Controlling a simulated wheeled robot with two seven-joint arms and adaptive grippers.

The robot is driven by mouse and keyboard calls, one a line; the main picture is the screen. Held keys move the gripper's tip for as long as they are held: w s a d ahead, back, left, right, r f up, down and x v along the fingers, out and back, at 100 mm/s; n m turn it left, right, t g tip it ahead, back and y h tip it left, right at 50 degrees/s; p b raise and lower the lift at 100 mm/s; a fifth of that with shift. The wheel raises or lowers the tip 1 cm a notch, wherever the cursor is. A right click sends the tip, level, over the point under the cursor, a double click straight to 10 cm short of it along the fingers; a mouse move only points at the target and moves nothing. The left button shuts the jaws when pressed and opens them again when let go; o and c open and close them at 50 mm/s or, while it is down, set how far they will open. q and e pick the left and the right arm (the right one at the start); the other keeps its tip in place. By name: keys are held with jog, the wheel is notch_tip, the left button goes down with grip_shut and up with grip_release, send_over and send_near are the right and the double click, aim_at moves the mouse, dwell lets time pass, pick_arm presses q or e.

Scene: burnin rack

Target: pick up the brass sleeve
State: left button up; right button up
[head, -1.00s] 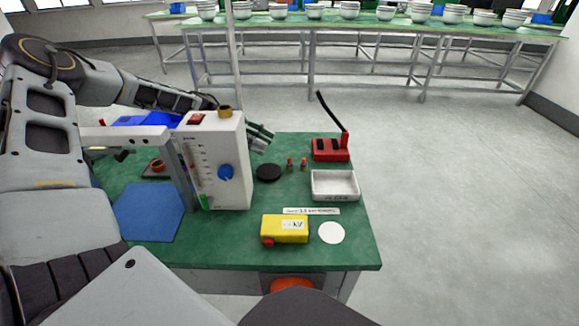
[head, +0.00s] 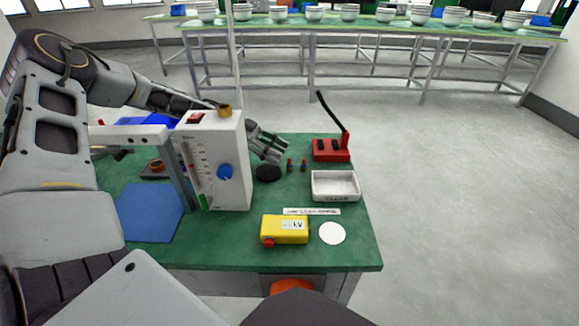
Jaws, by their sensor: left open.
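A small brass-coloured sleeve (head: 224,110) stands upright on top of the white instrument box (head: 229,150), near its back edge. My left gripper (head: 276,152) is behind and to the right of the box, low over the green bench. Its fingers are open, pointing right and down, with nothing seen between them. It is apart from the sleeve, and part of the hand and wrist is hidden behind the box. My right gripper does not show.
A black disc (head: 268,173) and two small coloured parts (head: 297,165) lie near the left gripper. A red lever block (head: 331,150), white tray (head: 335,187), yellow meter (head: 285,230) and white disc (head: 332,233) are on the right. A blue mat (head: 150,212) lies left.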

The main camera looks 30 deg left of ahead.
aim_at(290, 164)
pick_arm(q)
jog(key=x, duration=0.3)
jog(key=shift+s+f, duration=0.1)
jog(key=shift+f, duration=0.15)
jog(key=shift+d+f+b, duration=0.1)
jog(key=shift+d+b, duration=0.2)
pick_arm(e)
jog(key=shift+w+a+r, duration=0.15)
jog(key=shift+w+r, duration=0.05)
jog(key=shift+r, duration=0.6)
pick_arm(q)
jog(key=c, duration=0.9)
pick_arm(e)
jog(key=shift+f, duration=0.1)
